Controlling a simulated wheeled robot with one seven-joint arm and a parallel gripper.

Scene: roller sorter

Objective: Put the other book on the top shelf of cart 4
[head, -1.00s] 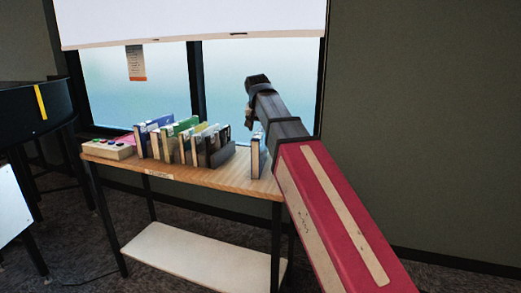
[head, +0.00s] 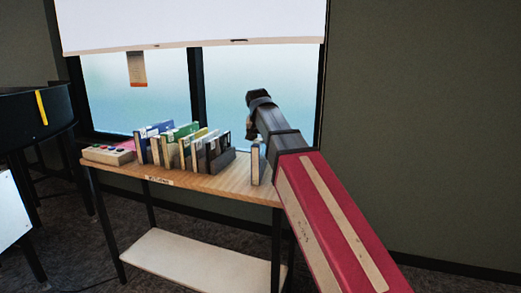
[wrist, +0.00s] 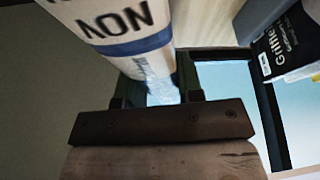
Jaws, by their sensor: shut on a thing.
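My gripper (head: 251,131) is shut on a book, at the right end of a wooden-topped cart (head: 226,184). The held book (head: 256,165) is thin and upright, with a pale spine. A label (head: 159,181) on the cart's front edge is too small to read.
Several upright books (head: 182,147) stand left of the held book, with a dark bookend (head: 222,160) beside them. A button box (head: 108,155) sits at the left end. Bare wood lies between the bookend and the held book. The lower white shelf (head: 203,262) is empty.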

